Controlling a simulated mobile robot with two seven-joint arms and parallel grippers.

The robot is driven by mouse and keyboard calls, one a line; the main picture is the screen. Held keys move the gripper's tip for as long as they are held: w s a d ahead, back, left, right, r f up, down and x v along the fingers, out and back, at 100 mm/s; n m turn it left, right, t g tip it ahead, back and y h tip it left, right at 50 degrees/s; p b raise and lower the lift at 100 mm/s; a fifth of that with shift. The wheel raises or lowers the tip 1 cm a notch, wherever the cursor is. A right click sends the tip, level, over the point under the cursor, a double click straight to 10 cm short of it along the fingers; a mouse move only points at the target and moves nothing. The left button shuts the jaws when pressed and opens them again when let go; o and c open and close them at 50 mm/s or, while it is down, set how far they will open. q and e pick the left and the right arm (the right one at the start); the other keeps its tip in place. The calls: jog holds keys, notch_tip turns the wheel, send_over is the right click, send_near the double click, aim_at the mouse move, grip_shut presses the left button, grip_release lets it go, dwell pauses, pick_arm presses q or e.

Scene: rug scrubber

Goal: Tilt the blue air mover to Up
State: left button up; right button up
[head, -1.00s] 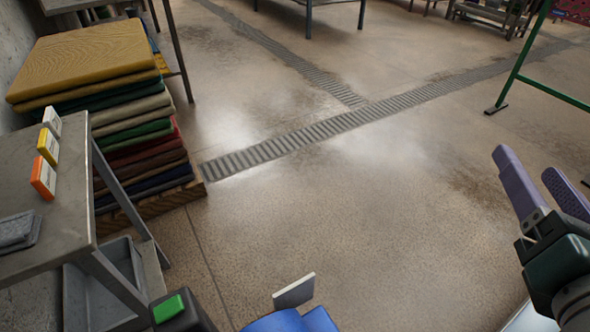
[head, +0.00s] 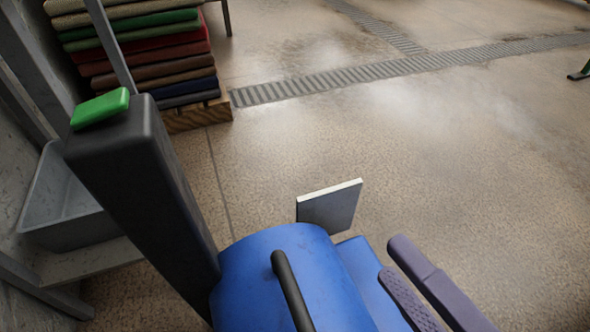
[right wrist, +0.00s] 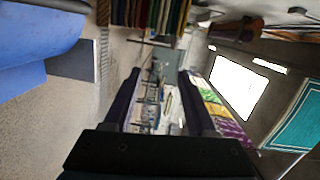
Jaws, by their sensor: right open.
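The blue air mover (head: 255,265) fills the bottom middle of the head view, its lower part cut off by the frame edge. A black curved handle (head: 291,290) rises over its blue shell, and a flat grey plate (head: 330,207) stands just beyond it. My right gripper (head: 393,259), with two purple fingers, is open at the right side of the blue shell; I cannot tell whether it touches. In the right wrist view the open fingers (right wrist: 159,75) have no object between them, and the blue body (right wrist: 38,38) lies to their left. My left gripper is not in view.
A dark upright post (head: 140,180) with a green cap (head: 100,109) stands left of the mover. A grey bin (head: 65,215) and a stack of folded rugs (head: 150,65) are further left.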

aim_at(299, 306)
jog(key=s+f+n+g+b, duration=0.1)
jog(key=f+n+b, duration=0.1)
jog(key=f, duration=0.2)
jog(key=s+a+f+n+g+y+b, duration=0.1)
jog(key=f+n+b, duration=0.1)
jog(key=f, duration=0.3)
jog(key=s+a+f+n+g+y+b, duration=0.1)
jog(key=s+f+n+b, duration=0.1)
jog(key=f+n, duration=0.1)
jog(key=shift+a+f+n+g, duration=0.2)
jog(key=shift+f+n+g, duration=0.15)
jog(key=shift+f, duration=0.55)
jog(key=b+x, duration=0.4)
jog(key=x, duration=0.5)
jog(key=shift+r, duration=0.1)
jog(key=shift+w+a, duration=0.3)
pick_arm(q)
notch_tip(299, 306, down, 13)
pick_arm(e)
grip_shut()
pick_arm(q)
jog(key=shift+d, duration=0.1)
